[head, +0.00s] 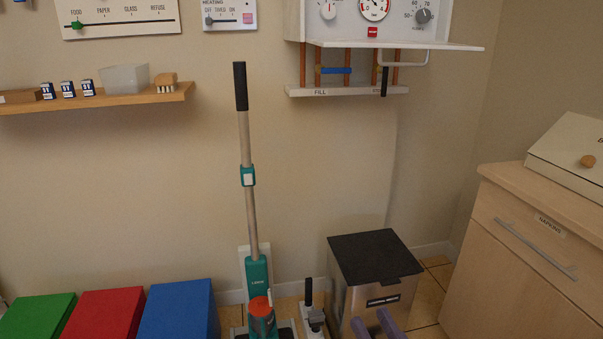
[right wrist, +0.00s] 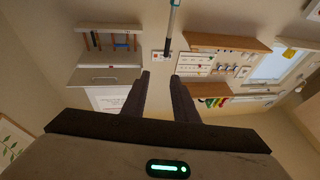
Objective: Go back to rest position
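My right gripper (head: 378,325) shows at the bottom edge of the head view as two purple-grey fingers, in front of the steel bin. In the right wrist view its two dark fingers (right wrist: 160,76) stand apart with nothing between them, so it is open and empty. The room appears turned upside down in that view. My left gripper is not in the head view.
A steel bin with a black lid (head: 375,258) stands by the wall. Left of it are an upright vacuum cleaner (head: 258,275) and several coloured boxes (head: 180,310). A wooden cabinet (head: 530,260) is at right. A boiler shelf (head: 345,91) hangs above.

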